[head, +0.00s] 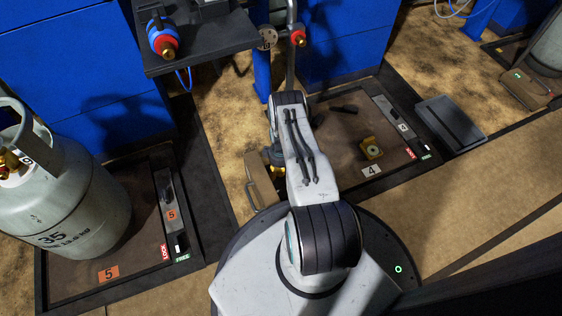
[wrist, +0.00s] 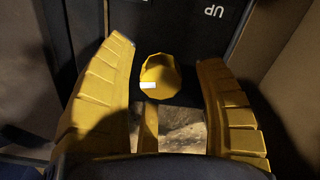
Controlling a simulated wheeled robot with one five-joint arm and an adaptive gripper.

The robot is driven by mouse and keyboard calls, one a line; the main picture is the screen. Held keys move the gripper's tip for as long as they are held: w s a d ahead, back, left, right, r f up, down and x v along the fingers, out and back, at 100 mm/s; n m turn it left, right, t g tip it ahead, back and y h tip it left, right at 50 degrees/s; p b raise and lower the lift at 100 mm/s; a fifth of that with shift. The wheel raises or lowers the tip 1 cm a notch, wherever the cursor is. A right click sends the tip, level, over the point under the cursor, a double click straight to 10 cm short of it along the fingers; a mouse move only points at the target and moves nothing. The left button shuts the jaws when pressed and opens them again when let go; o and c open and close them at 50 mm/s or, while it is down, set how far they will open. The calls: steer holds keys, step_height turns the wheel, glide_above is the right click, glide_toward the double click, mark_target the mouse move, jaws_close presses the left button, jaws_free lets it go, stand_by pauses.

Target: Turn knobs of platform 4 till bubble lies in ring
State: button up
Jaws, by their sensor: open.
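Platform 4 (head: 335,125) is a dark, brown-topped plate with a "4" label (head: 372,170). A yellow level with a greenish round vial (head: 372,148) sits near its front; bubble and ring are too small to tell apart. In the wrist view, a yellow faceted knob (wrist: 160,75) with a white mark stands between the two yellow fingers of my gripper (wrist: 165,58). The fingers are spread, with a gap on each side of the knob. An upside-down "UP" (wrist: 213,11) is printed on the dark surface beyond it. In the head view, my gripper (head: 277,158) is low at the platform's left edge, mostly hidden by my arm.
A lock/free switch (head: 420,150) is on the platform's right rail. A dark flat box (head: 450,122) lies to the right. A tan case (head: 262,180) stands left of my arm. Platform 5 (head: 145,275) carries a grey gas cylinder (head: 75,195). A dark shelf (head: 200,40) overhangs upper left.

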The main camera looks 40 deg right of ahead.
step_height(320, 180, up, 11)
stand_by(0.6)
steer(key=shift+r, duration=0.1)
stand_by(0.6)
